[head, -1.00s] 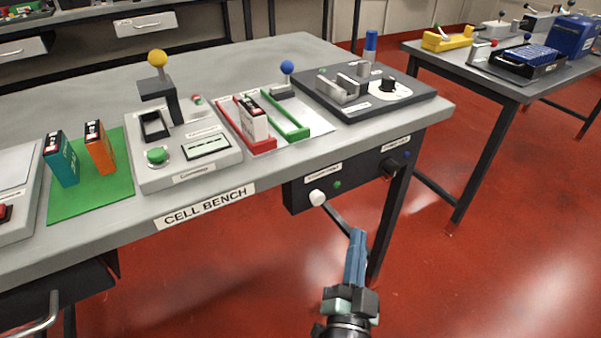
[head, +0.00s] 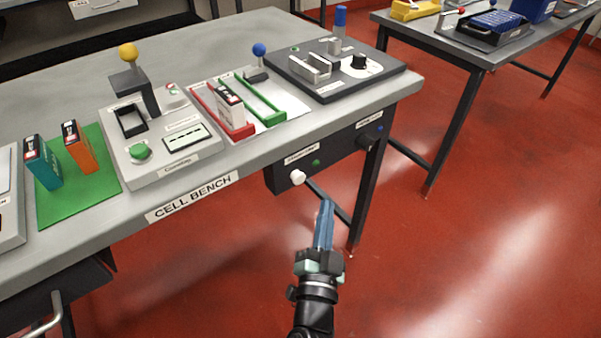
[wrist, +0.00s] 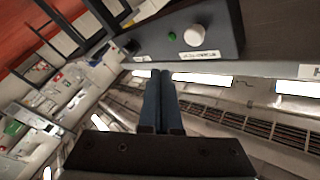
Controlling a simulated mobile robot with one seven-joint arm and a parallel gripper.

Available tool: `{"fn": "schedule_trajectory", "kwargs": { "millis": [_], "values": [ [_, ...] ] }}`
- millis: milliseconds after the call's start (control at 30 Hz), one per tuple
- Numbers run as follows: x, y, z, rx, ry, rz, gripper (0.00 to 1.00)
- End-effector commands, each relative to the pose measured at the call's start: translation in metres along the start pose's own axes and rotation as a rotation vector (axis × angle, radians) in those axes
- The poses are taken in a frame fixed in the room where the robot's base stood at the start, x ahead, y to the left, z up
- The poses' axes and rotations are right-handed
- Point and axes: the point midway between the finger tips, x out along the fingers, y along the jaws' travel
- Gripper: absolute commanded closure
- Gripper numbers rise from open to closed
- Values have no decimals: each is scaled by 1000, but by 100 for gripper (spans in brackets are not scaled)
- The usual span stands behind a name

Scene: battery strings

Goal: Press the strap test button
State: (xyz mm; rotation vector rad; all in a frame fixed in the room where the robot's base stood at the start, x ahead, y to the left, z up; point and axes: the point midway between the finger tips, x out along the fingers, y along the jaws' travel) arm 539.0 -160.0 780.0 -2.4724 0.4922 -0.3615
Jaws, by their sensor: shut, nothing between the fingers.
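A dark box (head: 322,160) is fixed under the front edge of the cell bench at its right end. On it are a white round button (head: 298,177), a small green light (head: 316,162) and a label too small to read. The wrist view also shows the white button (wrist: 195,35) and green light (wrist: 172,36). I cannot read which control is the strap test button. My gripper (head: 326,203) is shut and empty, its blue fingers together, below and right of the white button in the head view. The fingertips (wrist: 160,74) look apart from the box.
On the bench stand a tester with a green button (head: 139,151), a red and green cell rack (head: 268,112), a dark plate with a knob (head: 359,62) and two cells on a green mat (head: 107,180). A bench leg (head: 366,200) is behind my gripper. Red floor is open to the right.

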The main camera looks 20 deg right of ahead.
Motion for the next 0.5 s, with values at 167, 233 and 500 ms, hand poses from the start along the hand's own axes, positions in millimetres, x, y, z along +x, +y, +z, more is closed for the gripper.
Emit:
{"fn": "schedule_trajectory", "kwargs": {
  "millis": [167, 233, 500],
  "values": [
    [19, -15, 11, -2, -1, -1, 100],
    [24, -20, 16, 0, -2, -3, 100],
    [36, -26, 26, -1, 0, -1, 100]
  ]
}}
